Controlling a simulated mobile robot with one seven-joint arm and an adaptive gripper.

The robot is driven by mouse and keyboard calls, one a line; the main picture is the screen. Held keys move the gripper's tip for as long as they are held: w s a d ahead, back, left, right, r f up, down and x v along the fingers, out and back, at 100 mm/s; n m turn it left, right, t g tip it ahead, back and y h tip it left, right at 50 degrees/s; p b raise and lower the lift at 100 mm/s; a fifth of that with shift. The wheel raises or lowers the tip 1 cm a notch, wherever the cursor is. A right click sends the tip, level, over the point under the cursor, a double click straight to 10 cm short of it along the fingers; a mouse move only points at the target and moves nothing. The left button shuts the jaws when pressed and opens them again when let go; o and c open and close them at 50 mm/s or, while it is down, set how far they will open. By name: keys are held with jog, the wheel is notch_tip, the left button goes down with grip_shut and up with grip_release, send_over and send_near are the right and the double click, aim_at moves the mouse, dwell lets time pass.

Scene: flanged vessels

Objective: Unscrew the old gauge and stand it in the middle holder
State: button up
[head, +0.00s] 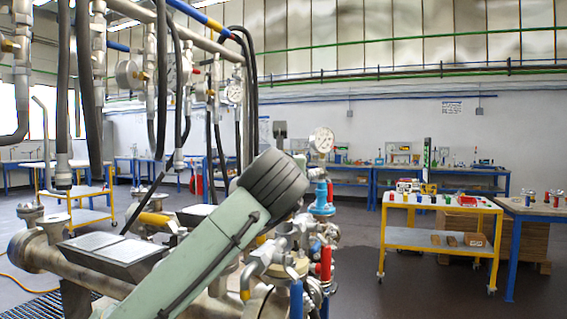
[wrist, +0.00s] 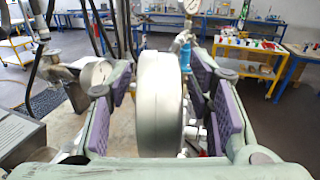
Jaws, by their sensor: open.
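My gripper (wrist: 163,88) shows in the wrist view with its purple-padded fingers apart, one on each side of a large round silver gauge case (wrist: 160,105). The case is seen nearly edge-on, with gaps visible on both sides, so it is not gripped. Its dial and threaded stem are hidden. In the head view my arm covers this area, and I cannot make out the fingers. A second gauge with a white dial (head: 322,140) stands upright on a blue fitting (head: 321,197); it also shows in the wrist view (wrist: 192,7). I cannot identify the middle holder.
Metal pipework and red and blue valve handles (head: 326,263) crowd the right side. A yellow cart (head: 440,238) with small coloured items and a red tray (head: 467,201) stands farther right, beyond open floor.

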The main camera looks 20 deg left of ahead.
jog(key=shift+w+a, duration=0.1)
jog(key=shift+w, duration=0.1)
grip_shut()
dwell(0.6)
